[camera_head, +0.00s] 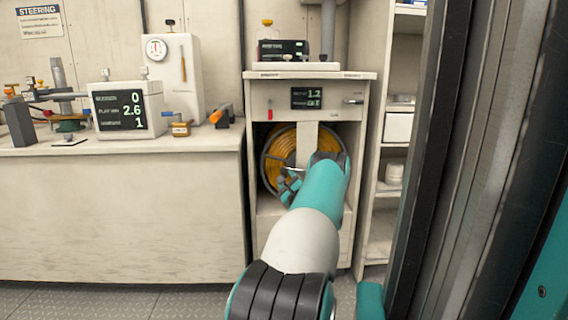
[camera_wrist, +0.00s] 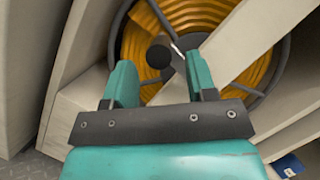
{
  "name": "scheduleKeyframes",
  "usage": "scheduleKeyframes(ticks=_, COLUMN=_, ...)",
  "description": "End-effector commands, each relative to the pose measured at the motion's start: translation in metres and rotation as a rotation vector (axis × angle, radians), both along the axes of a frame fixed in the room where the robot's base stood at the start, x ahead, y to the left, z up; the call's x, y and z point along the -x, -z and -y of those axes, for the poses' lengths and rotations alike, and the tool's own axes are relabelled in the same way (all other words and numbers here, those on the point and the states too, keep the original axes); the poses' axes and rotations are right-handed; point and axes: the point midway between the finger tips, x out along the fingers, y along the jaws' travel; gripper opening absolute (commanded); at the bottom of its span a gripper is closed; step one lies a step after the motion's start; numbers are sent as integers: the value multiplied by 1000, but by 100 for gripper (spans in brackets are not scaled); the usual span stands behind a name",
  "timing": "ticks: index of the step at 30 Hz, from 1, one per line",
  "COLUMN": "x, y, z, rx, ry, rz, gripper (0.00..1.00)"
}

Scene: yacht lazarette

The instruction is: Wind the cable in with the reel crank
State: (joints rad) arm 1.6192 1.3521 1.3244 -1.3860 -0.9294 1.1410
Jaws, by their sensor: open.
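The cable reel (camera_head: 272,152) sits in the open bay of a narrow cabinet, wound with orange-yellow cable. In the wrist view the cable (camera_wrist: 203,15) fills the reel behind a pale upright bar (camera_wrist: 245,40). The crank shows as a dark round knob (camera_wrist: 158,56) with a thin metal arm (camera_wrist: 172,35). My gripper (camera_wrist: 160,85) is open, its two teal fingers apart, with the knob seen between and just beyond the fingertips. In the head view my gripper (camera_head: 290,183) is at the reel's lower front, partly hidden by my arm. Contact with the knob cannot be told.
The cabinet (camera_head: 260,95) has side walls close around the bay and a small display (camera_head: 307,97) above it. A workbench (camera_head: 110,165) with instruments stands left. Shelves (camera_head: 385,190) stand right. A blue-and-white item (camera_wrist: 288,166) lies low in the wrist view.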

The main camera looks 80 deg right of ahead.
Motion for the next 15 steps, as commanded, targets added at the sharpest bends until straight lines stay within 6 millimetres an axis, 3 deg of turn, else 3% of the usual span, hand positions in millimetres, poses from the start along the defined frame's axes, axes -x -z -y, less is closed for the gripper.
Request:
scheduleKeyframes(ticks=1, x=-3, y=-9, z=3, rx=1, ry=0, rz=-1, gripper=52)
scheduleKeyframes(ticks=9, x=-19, y=-8, z=26, rx=3, ry=0, rz=-1, gripper=52)
scheduleKeyframes(ticks=15, x=-22, y=-10, z=32, rx=1, ry=1, rz=1, gripper=52)
